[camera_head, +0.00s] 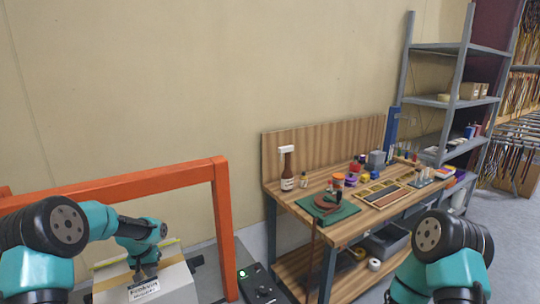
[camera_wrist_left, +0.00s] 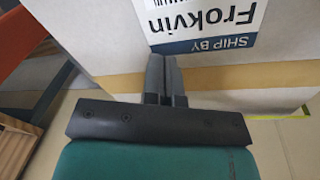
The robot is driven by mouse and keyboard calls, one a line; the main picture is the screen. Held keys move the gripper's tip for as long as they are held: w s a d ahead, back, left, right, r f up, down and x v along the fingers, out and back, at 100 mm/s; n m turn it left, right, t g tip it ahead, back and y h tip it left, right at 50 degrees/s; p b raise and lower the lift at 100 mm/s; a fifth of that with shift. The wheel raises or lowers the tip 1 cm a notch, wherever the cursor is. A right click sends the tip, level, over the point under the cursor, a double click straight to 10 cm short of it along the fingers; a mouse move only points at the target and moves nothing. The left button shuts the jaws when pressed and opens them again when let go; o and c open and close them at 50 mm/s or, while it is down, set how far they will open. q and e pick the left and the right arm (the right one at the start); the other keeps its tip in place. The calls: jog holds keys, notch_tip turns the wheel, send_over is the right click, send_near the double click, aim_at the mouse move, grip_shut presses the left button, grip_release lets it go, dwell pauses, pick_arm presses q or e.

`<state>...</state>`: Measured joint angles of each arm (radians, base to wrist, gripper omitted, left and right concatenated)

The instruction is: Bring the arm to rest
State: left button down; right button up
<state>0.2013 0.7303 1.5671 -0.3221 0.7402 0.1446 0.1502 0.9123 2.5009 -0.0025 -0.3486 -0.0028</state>
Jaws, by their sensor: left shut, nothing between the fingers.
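My left arm reaches in from the left in the head view. Its left gripper (camera_head: 140,277) is low over a cardboard box (camera_head: 177,282) with a white label that reads "Frokvin". In the left wrist view, the left gripper (camera_wrist_left: 166,78) has its two fingers together with nothing between them. The box (camera_wrist_left: 110,68) lies right beyond the fingertips, its label at the top of that view. I cannot tell whether the fingertips touch the box. My right arm shows at the lower right of the head view, with its gripper out of the picture.
An orange frame (camera_head: 130,184) stands behind and beside the box. A dark control box with a green light (camera_head: 258,288) is to its right. A wooden workbench (camera_head: 345,236) with bottles and trays stands further right, and a grey metal shelf (camera_head: 440,102) behind it.

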pick_arm(q)
jog(key=s+d+m, duration=0.1)
jog(key=s+d+r+m+t, duration=0.1)
jog(key=d+m, duration=0.1)
jog(key=s+d+m+t, duration=0.1)
jog(key=s, duration=0.1)
jog(key=shift+d+r+h, duration=0.3)
jog(key=shift+h, duration=0.1)
jog(key=shift+m+t+h, duration=0.3)
jog(key=shift+m+t, duration=0.2)
jog(key=shift+m, duration=0.3)
jog(key=s+d+f, duration=0.2)
jog(key=s+d, duration=0.1)
jog(key=shift+s+d, duration=0.1)
jog(key=shift+s, duration=0.1)
jog(key=s+d+f+n+g, duration=0.1)
jog(key=s+d+f+n, duration=0.1)
jog(key=s+f, duration=0.4)
jog(key=s+d+f+n+g, duration=0.1)
jog(key=s+d+f, duration=0.4)
jog(key=s, duration=0.5)
jog(key=s+d+f+n+g+h, duration=0.1)
jog(key=s+d+f+n, duration=0.2)
jog(key=s+f, duration=0.4)
jog(key=shift+s+d+f, duration=0.1)
jog(key=shift+s+d, duration=0.5)
jog(key=shift+s, duration=0.15)
